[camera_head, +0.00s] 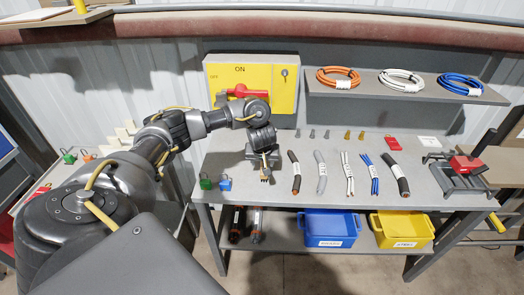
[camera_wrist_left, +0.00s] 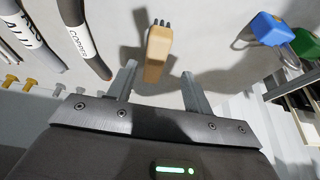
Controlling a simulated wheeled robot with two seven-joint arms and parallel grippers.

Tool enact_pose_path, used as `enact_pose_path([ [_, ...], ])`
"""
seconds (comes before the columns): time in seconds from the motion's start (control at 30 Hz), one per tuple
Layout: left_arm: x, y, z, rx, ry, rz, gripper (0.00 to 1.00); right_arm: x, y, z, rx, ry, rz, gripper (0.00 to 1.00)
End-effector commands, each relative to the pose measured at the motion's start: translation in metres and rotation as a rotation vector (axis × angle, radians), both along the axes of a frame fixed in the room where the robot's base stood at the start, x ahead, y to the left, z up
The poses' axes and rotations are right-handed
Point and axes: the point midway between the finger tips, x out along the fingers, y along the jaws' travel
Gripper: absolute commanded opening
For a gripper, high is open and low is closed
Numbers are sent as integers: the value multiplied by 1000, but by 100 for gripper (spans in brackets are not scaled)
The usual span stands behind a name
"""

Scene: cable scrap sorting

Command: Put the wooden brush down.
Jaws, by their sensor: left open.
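The wooden brush (camera_wrist_left: 158,48) is a tan block with short dark bristles at its far end. In the left wrist view it lies ahead of and between my left gripper's two spread fingers (camera_wrist_left: 158,82), with a gap on each side. In the head view the brush (camera_head: 266,174) shows just below my left gripper (camera_head: 263,158), at the left part of the grey workbench (camera_head: 300,191). The left gripper is open and low over the bench. A shadow lies beside the brush; its exact contact with the bench is hard to see. My right gripper is out of view.
Several cable pieces (camera_head: 321,172) lie in a row to the right. A blue padlock (camera_head: 225,184) and a green padlock (camera_head: 205,182) sit left of the brush. Blue (camera_head: 330,242) and yellow bins (camera_head: 403,245) sit below.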

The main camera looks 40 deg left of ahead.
Motion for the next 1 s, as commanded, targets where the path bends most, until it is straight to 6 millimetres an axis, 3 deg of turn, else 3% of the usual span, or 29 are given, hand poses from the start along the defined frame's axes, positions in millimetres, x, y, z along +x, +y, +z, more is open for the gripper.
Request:
enact_pose_path([
  [0.03, -2, -1, 14, 2, -1, -2, 51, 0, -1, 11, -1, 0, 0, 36],
  [0.2, -8, -4, 25, 0, -2, 1, 51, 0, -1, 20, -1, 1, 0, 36],
  [0.67, -9, -5, 26, -1, -2, 1, 51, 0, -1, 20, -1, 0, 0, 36],
  [0.73, -9, -13, 22, -11, 0, -21, 51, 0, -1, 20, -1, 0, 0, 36],
  [0.77, -9, -20, 19, -21, 3, -43, 51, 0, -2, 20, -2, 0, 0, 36],
  [0.87, -11, -67, 0, -88, 10, -188, 51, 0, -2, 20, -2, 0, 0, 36],
  [1.0, -25, -180, -28, -262, -30, -527, 51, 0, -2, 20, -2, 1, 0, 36],
])
